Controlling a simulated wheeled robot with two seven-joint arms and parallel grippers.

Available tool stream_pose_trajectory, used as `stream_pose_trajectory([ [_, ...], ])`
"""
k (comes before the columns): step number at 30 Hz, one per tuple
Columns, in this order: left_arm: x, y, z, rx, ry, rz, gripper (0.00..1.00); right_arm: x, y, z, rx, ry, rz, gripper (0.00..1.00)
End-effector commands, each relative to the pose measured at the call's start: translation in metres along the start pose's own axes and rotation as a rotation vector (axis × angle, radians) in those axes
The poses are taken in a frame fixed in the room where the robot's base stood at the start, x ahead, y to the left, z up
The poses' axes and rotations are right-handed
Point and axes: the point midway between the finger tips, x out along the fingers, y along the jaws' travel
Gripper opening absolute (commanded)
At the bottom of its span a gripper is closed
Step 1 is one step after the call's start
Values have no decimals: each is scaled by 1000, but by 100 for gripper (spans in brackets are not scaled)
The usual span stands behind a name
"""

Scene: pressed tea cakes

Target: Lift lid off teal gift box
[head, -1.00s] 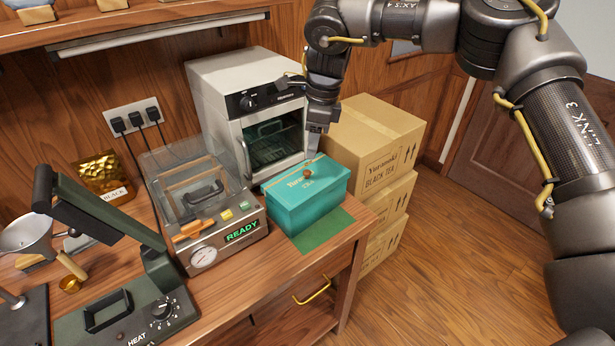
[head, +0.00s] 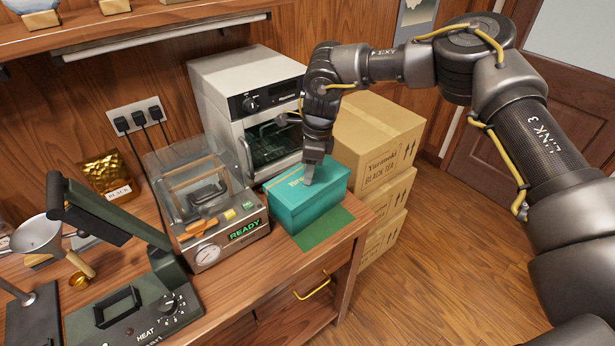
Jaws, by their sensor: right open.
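The teal gift box (head: 306,212) stands closed on a dark green mat (head: 329,229) at the right end of the wooden counter. Its teal lid (head: 333,174) is on it, with gold lettering partly covered. My right gripper (head: 309,178) points down at the middle of the lid, its fingertips at the place of the lid's small brown knob. The knob is hidden behind the fingers. The jaws are open; I cannot tell whether they touch the lid. My left gripper is not in view.
A white oven (head: 247,110) stands just behind the box. A vacuum sealer reading READY (head: 233,238) is close on its left. Stacked tea cartons (head: 380,140) stand on the right. A green heat press (head: 135,312) is at front left.

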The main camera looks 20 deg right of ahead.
Motion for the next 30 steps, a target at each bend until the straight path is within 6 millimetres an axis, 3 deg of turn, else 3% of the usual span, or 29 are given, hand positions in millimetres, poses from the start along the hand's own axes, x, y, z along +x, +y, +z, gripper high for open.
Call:
stream_pose_trajectory([
  [2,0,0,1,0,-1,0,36,0,0,0,0,0,0,45],
  [13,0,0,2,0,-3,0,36,0,0,0,0,1,0,0],
  [23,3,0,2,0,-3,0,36,-3,0,0,0,0,-1,0],
  [30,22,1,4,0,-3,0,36,-27,-1,5,-2,-3,-5,0],
])
